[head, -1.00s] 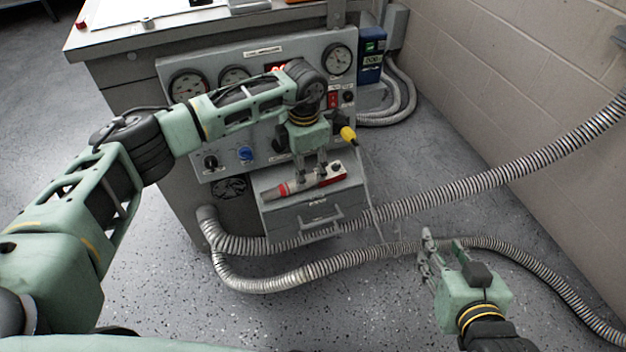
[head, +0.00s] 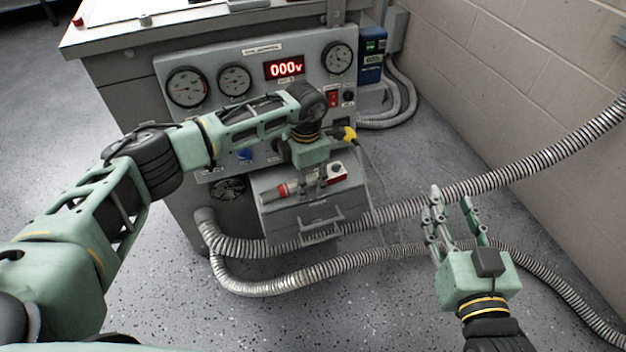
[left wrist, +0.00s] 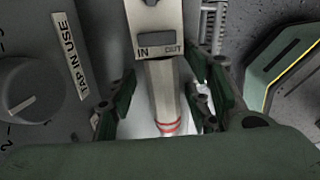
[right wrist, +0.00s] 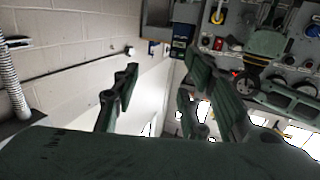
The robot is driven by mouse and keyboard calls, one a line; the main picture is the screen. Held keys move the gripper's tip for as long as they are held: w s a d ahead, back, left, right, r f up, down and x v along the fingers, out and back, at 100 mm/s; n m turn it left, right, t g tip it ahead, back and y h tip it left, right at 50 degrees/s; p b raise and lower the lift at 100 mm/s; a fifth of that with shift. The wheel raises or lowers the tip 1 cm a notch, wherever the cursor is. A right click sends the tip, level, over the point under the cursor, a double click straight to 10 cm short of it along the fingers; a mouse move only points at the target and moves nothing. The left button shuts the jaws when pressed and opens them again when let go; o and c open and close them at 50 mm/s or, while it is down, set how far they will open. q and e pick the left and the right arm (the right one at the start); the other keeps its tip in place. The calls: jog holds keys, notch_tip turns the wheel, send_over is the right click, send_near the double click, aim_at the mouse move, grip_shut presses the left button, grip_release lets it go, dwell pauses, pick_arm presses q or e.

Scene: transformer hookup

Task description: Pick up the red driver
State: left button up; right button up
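The red driver (head: 287,190) lies on the ledge of the drawer box below the panel. Its red end points left and its pale block with a red button is at the right. My left gripper (head: 312,185) is over the driver's middle, pointing down. In the left wrist view the driver's grey barrel with red rings (left wrist: 164,95) and its IN/OUT block run between my open fingers, with a gap at the left finger; contact at the right finger is unclear. My right gripper (head: 456,215) is open and empty over the floor; its spread fingers also show in the right wrist view (right wrist: 160,95).
The panel with gauges (head: 186,87), a 000V display (head: 284,68) and knobs stands close behind the ledge. A yellow plug (head: 343,133) with a cord hangs right of my left wrist. Ribbed conduits (head: 300,275) cross the floor. A block wall (head: 520,80) is at the right.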

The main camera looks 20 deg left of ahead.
pick_arm(q)
grip_shut()
jog(key=shift+w, duration=0.1)
jog(key=shift+r, duration=0.1)
jog(key=shift+r, duration=0.15)
notch_tip(320, 180, up, 4)
jog(key=shift+r+p, duration=0.1)
jog(key=shift+p, duration=0.7)
jog(key=s+a+r+p, duration=0.1)
jog(key=s+r+p, duration=0.2)
jog(key=s+r, duration=0.3)
jog(key=shift+s+r, duration=0.2)
jog(key=shift+s, duration=2.7)
pick_arm(e)
jog(key=s+d+f+g+h, duration=0.1)
jog(key=s+d+f+g, duration=0.2)
jog(key=s+f+g, duration=0.3)
jog(key=s+d+f+g+h, duration=0.2)
jog(key=s+f+g, duration=0.4)
jog(key=s+f, duration=0.3)
jog(key=shift+d+f+m, duration=0.3)
jog(key=shift+d+f, duration=0.15)
jog(key=shift+d, duration=0.15)
jog(key=shift+s, duration=0.1)
